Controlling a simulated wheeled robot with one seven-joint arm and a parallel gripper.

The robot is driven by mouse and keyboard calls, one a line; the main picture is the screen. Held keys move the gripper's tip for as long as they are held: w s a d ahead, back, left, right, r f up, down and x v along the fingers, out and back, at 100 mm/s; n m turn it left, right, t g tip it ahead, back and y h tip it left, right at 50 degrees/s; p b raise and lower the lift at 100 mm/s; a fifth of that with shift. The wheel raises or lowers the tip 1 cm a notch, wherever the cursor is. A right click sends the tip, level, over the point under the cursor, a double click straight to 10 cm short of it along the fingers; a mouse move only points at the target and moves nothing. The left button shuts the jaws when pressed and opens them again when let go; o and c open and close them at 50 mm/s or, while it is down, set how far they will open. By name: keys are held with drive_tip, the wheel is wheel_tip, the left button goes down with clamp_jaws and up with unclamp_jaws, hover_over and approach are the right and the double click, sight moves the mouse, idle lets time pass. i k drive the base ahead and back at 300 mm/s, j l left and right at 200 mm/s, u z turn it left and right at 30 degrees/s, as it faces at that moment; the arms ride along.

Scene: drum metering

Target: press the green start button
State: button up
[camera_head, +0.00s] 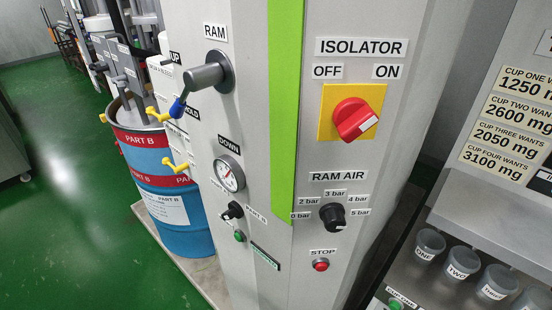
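A small green button (240,236) sits low on the left face of the grey machine column, with a green label (264,257) beside it that is too small to read. A second green button (395,303) is at the bottom edge, by a label reading CUP ONE. I see no readable START label on either. A red button (320,265) under a STOP label is on the column's front face. My gripper is not in view.
The red isolator knob (356,119) is on a yellow plate, its white mark toward the right. A black RAM AIR knob (332,217), a gauge (229,174) and a RAM lever (210,74) stick out. A blue and red drum (170,190) stands left; several cups (462,264) stand right. Green floor is open at left.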

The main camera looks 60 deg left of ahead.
sight(237, 237)
drive_tip(key=u, duration=1.55)
